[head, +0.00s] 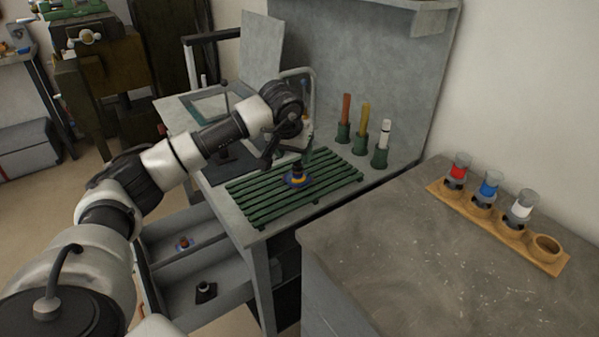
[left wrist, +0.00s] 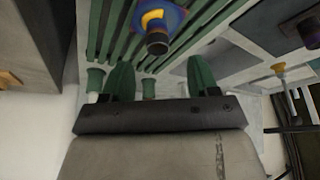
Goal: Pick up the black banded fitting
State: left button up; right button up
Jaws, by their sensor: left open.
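A fitting with a dark upright stem and a blue and yellow flanged base (head: 297,180) stands on the green slatted rack (head: 262,212). It also shows in the left wrist view (left wrist: 158,40), at the top, beyond the fingertips. A black fitting with a lighter top (head: 205,292) stands in the near compartment of the grey drawer, and a small brown fitting on a blue base (head: 184,243) is in the far one. My left gripper (head: 288,155) is just above the rack's fitting. Its green fingers (left wrist: 160,72) are open and empty. My right gripper is not in view.
Several handled tools stand in green holders, one orange (head: 346,108), behind the rack. On the right counter, a wooden holder (head: 545,262) carries jars with red, blue and white contents. The front of that counter (head: 400,260) is bare. A grey panel rises behind the bench.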

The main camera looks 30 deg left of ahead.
aim_at(297, 164)
pick_arm(q)
jog(key=x, duration=0.6)
jog(key=shift+d+f, duration=0.1)
jog(key=shift+f, duration=0.3)
jog(key=shift+r, duration=0.1)
jog(key=c, duration=1.1)
jog(key=shift+r, duration=0.15)
notch_tip(297, 164, up, 4)
jog(key=shift+d+r, duration=0.1)
jog(key=s+d+r, duration=0.2)
jog(key=d, duration=0.1)
jog(key=s+d+r, duration=0.2)
jog(key=s+d, duration=0.1)
jog(key=s+d+r, duration=0.2)
jog(key=d, duration=0.1)
jog(key=shift+s+r, duration=0.15)
jog(key=shift+s, duration=0.1)
